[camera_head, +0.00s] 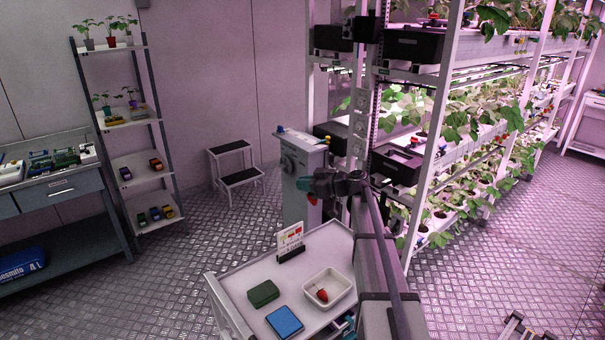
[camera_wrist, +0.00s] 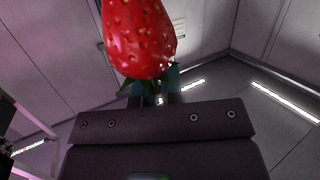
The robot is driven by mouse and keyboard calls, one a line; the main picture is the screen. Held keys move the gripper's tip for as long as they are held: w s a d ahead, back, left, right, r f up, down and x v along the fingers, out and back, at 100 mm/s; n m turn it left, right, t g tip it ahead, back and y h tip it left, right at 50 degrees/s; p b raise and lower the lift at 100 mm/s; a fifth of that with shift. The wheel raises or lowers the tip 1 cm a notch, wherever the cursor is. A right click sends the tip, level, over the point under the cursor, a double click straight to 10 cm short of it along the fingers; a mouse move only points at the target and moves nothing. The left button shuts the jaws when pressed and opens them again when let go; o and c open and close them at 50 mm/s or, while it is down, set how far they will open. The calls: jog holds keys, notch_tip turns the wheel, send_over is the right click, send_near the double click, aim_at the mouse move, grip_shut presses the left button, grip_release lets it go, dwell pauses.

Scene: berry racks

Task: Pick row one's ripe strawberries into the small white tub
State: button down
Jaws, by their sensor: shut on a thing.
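A ripe red strawberry fills the top of the wrist view (camera_wrist: 139,38), with its green leaves by my fingers. My gripper (camera_wrist: 154,90) is shut on it at the leafy end. In the head view my gripper (camera_head: 305,185) is up above the back of the white cart, and the held strawberry (camera_head: 312,199) shows red just below it. The small white tub (camera_head: 345,298) stands on the cart's top, lower in the picture and apart from my gripper. One red strawberry (camera_head: 321,295) lies in the tub.
The cart top (camera_head: 250,318) also holds a dark green box (camera_head: 263,293), a blue box (camera_head: 285,322) and a small sign (camera_head: 290,241). Plant racks (camera_head: 436,150) with strawberry plants stand at the right. A grey cabinet (camera_head: 303,175) and step stool (camera_head: 238,178) stand behind the cart.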

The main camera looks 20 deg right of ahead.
jog(key=s+f+g+h+b, duration=0.35)
jog(key=f+b, duration=0.35)
jog(key=f, duration=0.6)
jog(key=g+h+b, duration=0.3)
jog(key=b, duration=0.2)
send_over(318, 276)
jog(key=s+d, duration=0.1)
jog(key=s, duration=0.1)
notch_tip(318, 276, down, 11)
jog(key=shift+m, duration=0.3)
jog(key=f+b, duration=0.6)
jog(key=shift+w+d+f, duration=0.1)
jog(key=shift+w+d, duration=0.05)
jog(key=shift+w, duration=0.1)
jog(key=shift+w, duration=0.1)
jog(key=shift+w+a, duration=0.45)
jog(key=shift+a, duration=0.2)
jog(key=shift+c, duration=1.9)
grip_release()
